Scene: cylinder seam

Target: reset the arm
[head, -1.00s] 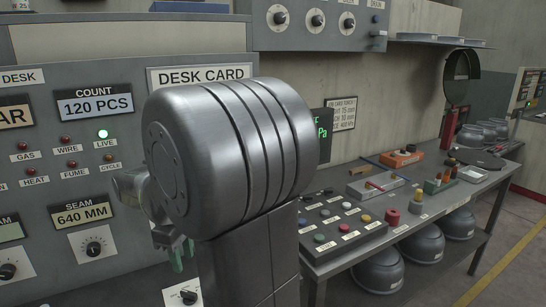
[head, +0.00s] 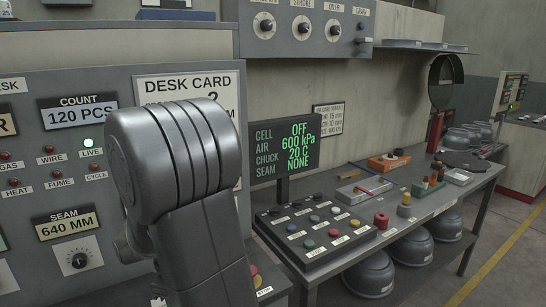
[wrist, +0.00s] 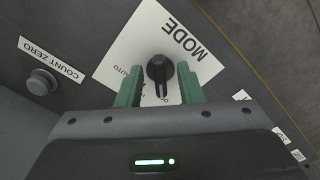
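My arm (head: 185,190) stands in front of the desk panel in the head view, bent at a large grey joint. It hides my gripper's fingers there. In the wrist view my gripper (wrist: 163,70) is open, its two green fingers apart. A black rotary knob (wrist: 160,69) on a white MODE plate (wrist: 135,50) shows between the fingers, with visible gaps on both sides. I cannot tell how far the fingertips are from the plate. The word AUTO is legible on the plate; other lettering is partly covered.
A COUNT ZERO button (wrist: 40,82) sits left of the plate in the wrist view. In the head view a status screen (head: 286,145) reads cell OFF, chuck 20 C, seam NONE. A button box (head: 315,235) and bench (head: 440,200) stand at right, with bowls below.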

